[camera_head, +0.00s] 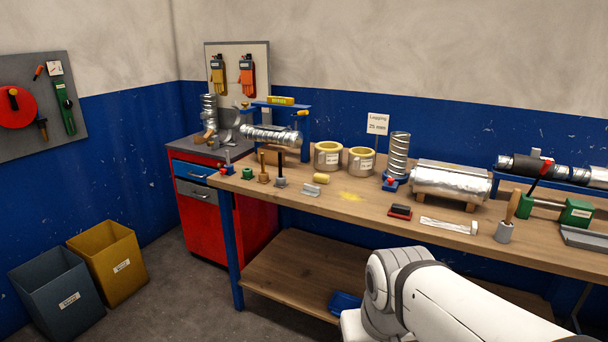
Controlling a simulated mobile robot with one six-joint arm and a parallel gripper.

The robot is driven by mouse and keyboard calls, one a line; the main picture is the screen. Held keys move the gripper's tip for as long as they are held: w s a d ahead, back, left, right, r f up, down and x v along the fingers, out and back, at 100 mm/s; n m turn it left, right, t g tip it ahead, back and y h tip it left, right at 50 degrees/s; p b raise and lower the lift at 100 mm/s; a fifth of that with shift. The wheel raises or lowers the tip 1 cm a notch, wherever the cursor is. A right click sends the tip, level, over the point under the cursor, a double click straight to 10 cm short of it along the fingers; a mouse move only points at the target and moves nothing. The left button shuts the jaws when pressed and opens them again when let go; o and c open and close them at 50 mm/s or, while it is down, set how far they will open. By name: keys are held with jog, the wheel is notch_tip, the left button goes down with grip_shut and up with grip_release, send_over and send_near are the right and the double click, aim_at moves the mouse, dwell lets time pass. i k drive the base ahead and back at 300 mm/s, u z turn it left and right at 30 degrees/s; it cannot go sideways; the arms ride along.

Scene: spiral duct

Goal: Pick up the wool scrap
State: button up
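A small pale yellow piece that looks like the wool scrap (321,178) lies on the wooden workbench (400,221), left of its middle. A flat patch of yellow dust or fibres (353,196) lies to its right on the bench top. My arm shows at the bottom right, in front of the bench. My gripper is not in view, so its distance from the scrap cannot be told.
Two yellow-lined rolls (327,156) stand behind the scrap. A grey metal piece (312,190) lies just in front of it, and upright tools (280,170) stand to its left. Two bins (107,262) stand on the floor at left.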

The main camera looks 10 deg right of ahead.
aim_at(318, 177)
jog(key=i, duration=1.25)
jog(key=u, duration=1.25)
jog(key=i, duration=1.45)
jog(key=z, duration=2.6)
jog(key=i, duration=0.45)
jog(key=u, duration=0.25)
